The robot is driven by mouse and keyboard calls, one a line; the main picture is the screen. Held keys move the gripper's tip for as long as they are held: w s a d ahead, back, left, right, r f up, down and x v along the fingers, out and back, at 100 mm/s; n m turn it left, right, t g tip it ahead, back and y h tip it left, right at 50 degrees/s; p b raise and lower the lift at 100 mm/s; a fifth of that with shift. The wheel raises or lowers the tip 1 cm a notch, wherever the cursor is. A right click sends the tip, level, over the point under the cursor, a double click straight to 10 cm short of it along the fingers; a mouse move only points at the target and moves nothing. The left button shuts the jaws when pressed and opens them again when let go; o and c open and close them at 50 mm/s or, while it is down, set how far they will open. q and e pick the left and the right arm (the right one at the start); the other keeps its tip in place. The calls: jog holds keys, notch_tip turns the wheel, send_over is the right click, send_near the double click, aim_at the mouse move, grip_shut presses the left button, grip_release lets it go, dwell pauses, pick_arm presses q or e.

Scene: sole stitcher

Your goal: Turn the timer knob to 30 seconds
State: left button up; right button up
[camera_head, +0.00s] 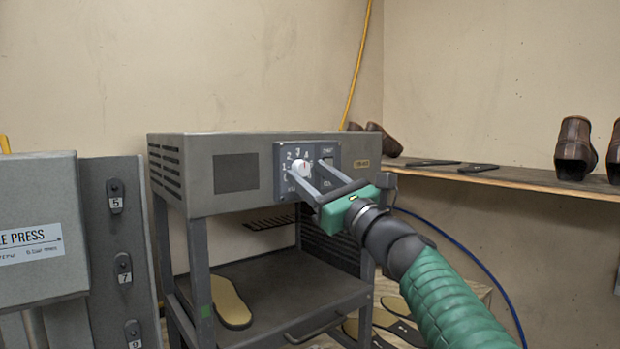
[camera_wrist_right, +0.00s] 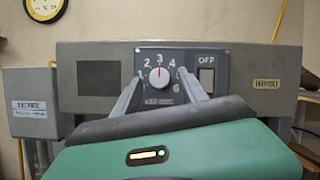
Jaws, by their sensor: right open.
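The timer knob (camera_head: 300,169) is a round white dial on the dark control panel of the grey machine. My left gripper is not in view.
An OFF switch (camera_wrist_right: 206,76) sits just right of the knob. Below, a tan sole (camera_head: 229,303) lies on the machine's shelf. A press cabinet (camera_head: 40,215) stands at left, and a wooden shelf (camera_head: 510,178) with shoes at right. A blue cable hangs behind my right arm.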

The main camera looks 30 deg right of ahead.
jog(key=b+v, duration=0.7)
jog(key=v, duration=0.9)
jog(key=shift+f, duration=0.2)
